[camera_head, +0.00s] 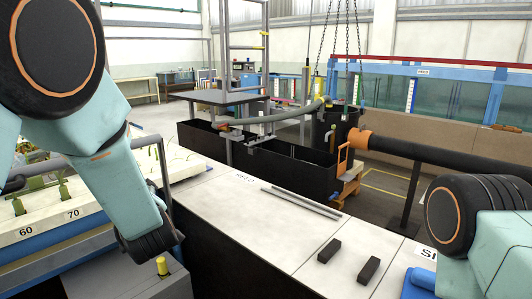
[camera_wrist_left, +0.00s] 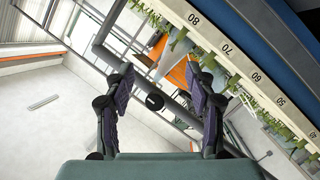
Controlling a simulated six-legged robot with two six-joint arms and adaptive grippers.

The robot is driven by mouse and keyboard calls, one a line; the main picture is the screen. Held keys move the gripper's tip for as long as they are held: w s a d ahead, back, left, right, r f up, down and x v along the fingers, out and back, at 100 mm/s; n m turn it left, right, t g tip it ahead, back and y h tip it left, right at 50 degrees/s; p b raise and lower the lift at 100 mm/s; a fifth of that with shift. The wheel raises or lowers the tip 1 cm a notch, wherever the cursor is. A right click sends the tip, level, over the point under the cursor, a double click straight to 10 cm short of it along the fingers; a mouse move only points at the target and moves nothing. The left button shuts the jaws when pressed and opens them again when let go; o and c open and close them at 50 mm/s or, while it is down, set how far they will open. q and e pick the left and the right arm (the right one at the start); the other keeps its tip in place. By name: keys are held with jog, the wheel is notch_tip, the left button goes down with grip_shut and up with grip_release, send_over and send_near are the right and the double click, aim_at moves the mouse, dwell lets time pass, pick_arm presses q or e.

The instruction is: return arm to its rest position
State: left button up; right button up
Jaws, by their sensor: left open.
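My left gripper (camera_wrist_left: 160,85) shows in the left wrist view with its two dark fingers spread apart and nothing between them. The wrist view is strongly tilted. Behind the fingers are a grey rail and an orange surface, and the numbered white ledge (camera_wrist_left: 228,52) runs along the right. In the head view my left arm fills the left side, bent downward beside the same ledge (camera_head: 45,226); its fingers cannot be made out there. Part of my right arm shows at the right edge, and its gripper is outside the view.
A pale worktop (camera_head: 255,222) carries two thin rods (camera_head: 300,203) and two dark blocks (camera_head: 329,250) (camera_head: 369,270). A grey-topped box with a yellow knob (camera_head: 162,266) stands close to my left arm. Black tanks (camera_head: 290,168) and a dark pipe (camera_head: 450,157) lie beyond.

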pick_arm(q)
jog(key=s+d+f+m+g+h+b, duration=0.1)
jog(key=s+d+f+m+g+h, duration=0.15)
jog(key=s+f, duration=0.4)
jog(key=s+d+f+m+g+h, duration=0.1)
jog(key=s+f+m+h, duration=0.2)
jog(key=f, duration=0.7)
jog(key=s+d+f+m+g+h+b, duration=0.1)
jog(key=s+f+m+g, duration=0.1)
jog(key=s+f+m, duration=0.45)
jog(key=s+d+f+g+b, duration=0.1)
jog(key=s+f+g, duration=0.1)
jog(key=s+f, duration=0.3)
jog(key=s+d+f+m+g+h+b, duration=0.1)
jog(key=s+f+g, duration=0.2)
jog(key=s, duration=1)
jog(key=s+d+f+m+g+h+b, duration=0.1)
jog(key=s+f+g, duration=0.1)
jog(key=s+f, duration=0.7)
jog(key=shift+s+d+f+g+b, duration=0.2)
jog(key=shift+s+d+g+b, duration=0.1)
jog(key=shift+g+b, duration=0.1)
pick_arm(e)
notch_tip(320, 180, down, 6)
pick_arm(q)
jog(key=shift+c, duration=0.4)
pick_arm(e)
jog(key=shift+c, duration=0.4)
